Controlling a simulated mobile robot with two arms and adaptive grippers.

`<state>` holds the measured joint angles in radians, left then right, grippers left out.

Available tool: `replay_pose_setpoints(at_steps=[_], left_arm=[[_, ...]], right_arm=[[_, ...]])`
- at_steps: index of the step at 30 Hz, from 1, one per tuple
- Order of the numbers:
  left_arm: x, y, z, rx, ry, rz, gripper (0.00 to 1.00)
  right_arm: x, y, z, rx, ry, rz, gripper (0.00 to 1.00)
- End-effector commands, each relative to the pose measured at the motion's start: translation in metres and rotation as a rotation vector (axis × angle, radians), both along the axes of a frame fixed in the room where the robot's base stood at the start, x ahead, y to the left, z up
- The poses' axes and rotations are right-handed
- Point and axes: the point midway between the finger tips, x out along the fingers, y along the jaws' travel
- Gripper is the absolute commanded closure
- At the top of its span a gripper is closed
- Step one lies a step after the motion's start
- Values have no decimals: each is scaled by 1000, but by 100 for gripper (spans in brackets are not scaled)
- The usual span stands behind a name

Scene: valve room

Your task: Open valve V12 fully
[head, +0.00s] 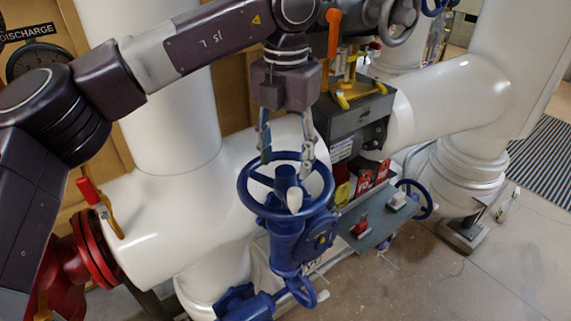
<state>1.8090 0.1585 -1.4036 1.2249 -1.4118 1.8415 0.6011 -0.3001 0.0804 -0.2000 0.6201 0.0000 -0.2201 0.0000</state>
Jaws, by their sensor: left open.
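A blue valve with a round spoked handwheel (258,207) stands in the middle of the head view, in front of white pipework. I cannot read a label on it, so I cannot tell whether it is V12. My left gripper (287,153) points down over the wheel's far rim. Its two fingers are spread, one on each side, and nothing is held between them. The fingertips are at or just above the rim; I cannot tell whether they touch it. A pale cone-shaped tip shows by the wheel's hub. My right gripper is out of view.
Red tags (365,181) hang right of the wheel, near a small grey shelf (376,222) bearing small items. White pipes (165,130) fill the left and back. Floor (480,275) is clear at lower right.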

Motion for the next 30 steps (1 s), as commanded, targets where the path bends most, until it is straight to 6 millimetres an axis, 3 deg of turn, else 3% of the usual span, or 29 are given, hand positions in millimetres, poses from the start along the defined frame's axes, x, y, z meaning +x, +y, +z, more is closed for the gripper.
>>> replay_pose_setpoints(at_steps=[1, 4, 16, 30], left_arm=[[0, 0, 12, 0, -1, 0, 51], [0, 0, 21, 0, -1, 0, 51], [0, 0, 23, -1, -1, -37, 51], [0, 0, 23, -2, 0, -635, 51]], right_arm=[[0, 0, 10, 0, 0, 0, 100], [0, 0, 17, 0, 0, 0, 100], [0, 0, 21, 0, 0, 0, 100], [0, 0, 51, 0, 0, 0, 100]])
